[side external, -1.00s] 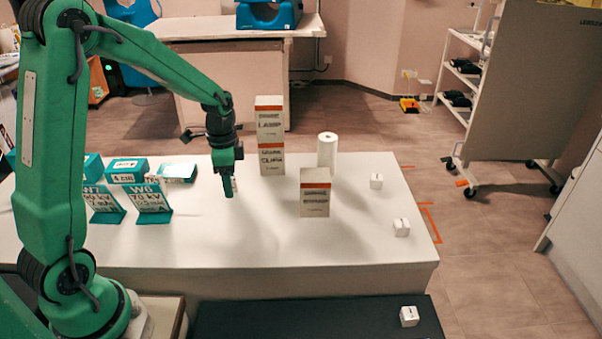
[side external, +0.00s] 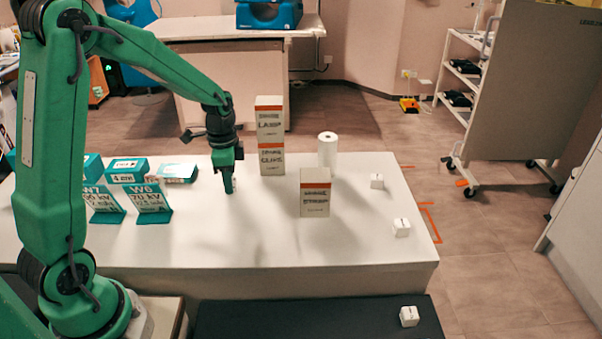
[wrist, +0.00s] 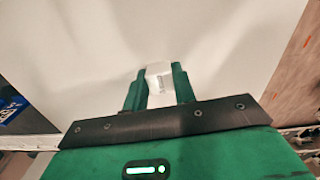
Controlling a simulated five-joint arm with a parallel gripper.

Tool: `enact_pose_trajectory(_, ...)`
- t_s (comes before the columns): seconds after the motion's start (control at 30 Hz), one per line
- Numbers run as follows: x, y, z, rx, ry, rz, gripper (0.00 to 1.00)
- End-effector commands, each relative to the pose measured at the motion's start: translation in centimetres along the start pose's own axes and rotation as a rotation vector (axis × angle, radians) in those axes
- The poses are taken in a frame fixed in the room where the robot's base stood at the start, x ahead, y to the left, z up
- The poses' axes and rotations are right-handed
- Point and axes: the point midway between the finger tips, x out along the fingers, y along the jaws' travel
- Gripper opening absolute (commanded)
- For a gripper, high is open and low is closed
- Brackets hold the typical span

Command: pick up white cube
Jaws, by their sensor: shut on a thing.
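My gripper (side external: 230,186) hangs low over the left-middle part of the white table (side external: 260,240). In the wrist view my gripper (wrist: 157,88) has a white cube (wrist: 159,82) between its two green fingers, and it is shut on it. In the side view the held cube is mostly hidden by the fingers. I cannot tell whether it touches the table. Other white cubes sit apart from my gripper: one at the table's right (side external: 377,181), one nearer the right edge (side external: 402,228), and one on the dark surface in front (side external: 409,316).
Two stacked boxes (side external: 270,135), a white roll (side external: 327,152) and a single box (side external: 315,193) stand right of my gripper. Teal boxes (side external: 127,171) and teal-and-white stands (side external: 151,202) are to its left. The table's front middle is clear.

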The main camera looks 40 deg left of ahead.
Motion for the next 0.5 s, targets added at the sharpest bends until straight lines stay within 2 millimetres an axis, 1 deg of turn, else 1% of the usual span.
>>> enact_pose_trajectory(0.17, -0.6, -0.1, 0.0, 0.000, 0.002, -0.002, 0.05)
enact_pose_trajectory(0.27, -1.4, -0.1, 0.0, 0.000, 0.001, -0.002, 0.05)
enact_pose_trajectory(0.47, -4.2, -0.1, -0.1, 0.000, 0.003, -0.005, 0.05)
enact_pose_trajectory(0.5, -4.5, 0.5, -0.3, 0.003, 0.002, -0.002, 0.05)
